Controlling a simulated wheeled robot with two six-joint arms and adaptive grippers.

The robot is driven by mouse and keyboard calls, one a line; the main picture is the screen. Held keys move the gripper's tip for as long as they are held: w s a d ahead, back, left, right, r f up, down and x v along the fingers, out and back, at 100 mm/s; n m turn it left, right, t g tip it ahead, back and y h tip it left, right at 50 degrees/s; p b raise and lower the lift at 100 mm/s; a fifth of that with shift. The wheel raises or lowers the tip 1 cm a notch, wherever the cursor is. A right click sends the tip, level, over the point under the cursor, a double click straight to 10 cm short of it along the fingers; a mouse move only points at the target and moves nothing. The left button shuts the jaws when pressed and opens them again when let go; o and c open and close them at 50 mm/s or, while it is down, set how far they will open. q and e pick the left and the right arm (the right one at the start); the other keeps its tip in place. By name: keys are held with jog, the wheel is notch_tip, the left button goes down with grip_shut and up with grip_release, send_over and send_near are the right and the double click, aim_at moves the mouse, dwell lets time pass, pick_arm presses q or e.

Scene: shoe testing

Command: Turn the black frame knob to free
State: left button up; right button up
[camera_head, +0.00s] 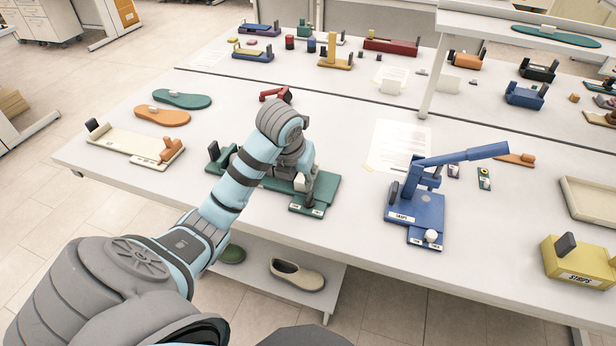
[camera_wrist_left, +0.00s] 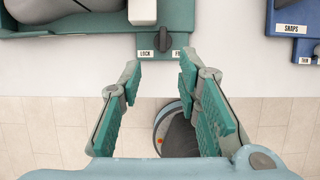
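The black frame knob (camera_wrist_left: 163,40) sits upright on a small green tab (camera_wrist_left: 181,42) at the front of the green frame (camera_wrist_left: 77,20) in the left wrist view. LOCK is printed left of it and FREE right of it. Its ridge looks roughly in line with the picture's vertical. The green frame (camera_head: 327,186) also shows in the head view, partly hidden behind my left arm. My left gripper (camera_wrist_left: 160,73) is open and empty, its teal-padded fingers apart just short of the tab. No contact with the knob shows. My right gripper is not in view.
A blue SNAPS press (camera_head: 416,209) with a raised handle stands right of the green frame. A yellow STRIPS block (camera_head: 580,262) is farther right. A cream board (camera_head: 125,141) lies to the left. Shoes (camera_head: 297,275) rest on a lower shelf. The table's front edge is close.

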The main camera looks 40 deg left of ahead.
pick_arm(q)
jog(key=b, duration=0.7)
send_over(309, 197)
jog(key=s, duration=0.3)
jog(key=f, duration=0.5)
jog(key=d+f, duration=0.1)
jog(key=f, duration=0.1)
jog(key=shift+w+f, duration=0.15)
jog(key=shift+f, duration=0.15)
jog(key=x, duration=0.4)
jog(key=shift+w+a+f, duration=0.15)
jog(key=shift+w+a, duration=0.1)
jog(key=shift+w, duration=0.1)
jog(key=shift+w+f, duration=0.1)
jog(key=shift+f, duration=0.35)
jog(key=shift+c, duration=0.3)
grip_shut()
